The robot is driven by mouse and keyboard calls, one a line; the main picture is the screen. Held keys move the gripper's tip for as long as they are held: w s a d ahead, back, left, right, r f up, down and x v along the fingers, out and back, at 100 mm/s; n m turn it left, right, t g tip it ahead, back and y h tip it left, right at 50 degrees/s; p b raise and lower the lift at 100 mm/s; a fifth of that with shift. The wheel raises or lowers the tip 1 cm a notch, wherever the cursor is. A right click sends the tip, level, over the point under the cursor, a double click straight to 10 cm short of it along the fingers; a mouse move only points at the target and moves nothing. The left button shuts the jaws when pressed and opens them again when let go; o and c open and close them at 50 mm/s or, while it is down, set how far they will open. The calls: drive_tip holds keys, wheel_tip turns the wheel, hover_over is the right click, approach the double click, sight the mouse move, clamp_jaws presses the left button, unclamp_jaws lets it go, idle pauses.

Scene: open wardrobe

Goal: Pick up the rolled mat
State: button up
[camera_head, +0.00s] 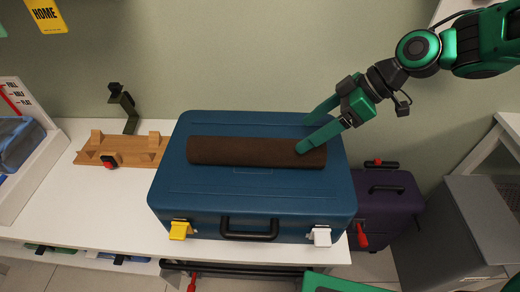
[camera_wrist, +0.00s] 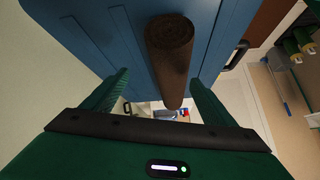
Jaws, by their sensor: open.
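The rolled mat (camera_head: 240,151) is a dark brown cylinder lying lengthwise on top of a closed blue suitcase (camera_head: 250,195). My green gripper (camera_head: 304,132) is over the mat's right part in the head view. One finger overlaps the mat in the picture and the other is behind it. In the wrist view the mat (camera_wrist: 168,62) runs away between the two open fingers (camera_wrist: 160,88), with its spiral end facing the camera. My gripper is open and holds nothing. I cannot tell whether a finger touches the mat.
The suitcase lies on a white shelf (camera_head: 105,200), its black handle and latches in front. A wooden rack (camera_head: 122,150) and dark stand (camera_head: 124,107) are to its left. A purple case (camera_head: 385,205) and grey box (camera_head: 450,235) are at right. The wall is close behind.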

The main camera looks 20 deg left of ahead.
sight(257, 146)
drive_tip(key=a, duration=0.1)
drive_tip(key=a+g+y, duration=0.1)
drive_tip(key=s+a+n+y, duration=0.1)
drive_tip(key=shift+s+a+f+g, duration=0.1)
drive_tip(key=shift+f+g, duration=0.2)
drive_tip(key=shift+g, duration=0.1)
drive_tip(key=shift+s+g+y, duration=0.1)
drive_tip(key=shift+g+y, duration=0.2)
drive_tip(key=shift+y, duration=0.2)
drive_tip(key=shift+r+y, duration=0.2)
drive_tip(key=shift+y, duration=0.3)
drive_tip(key=x, duration=0.4)
drive_tip(key=shift+x, duration=3.2)
drive_tip(key=c, duration=1.3)
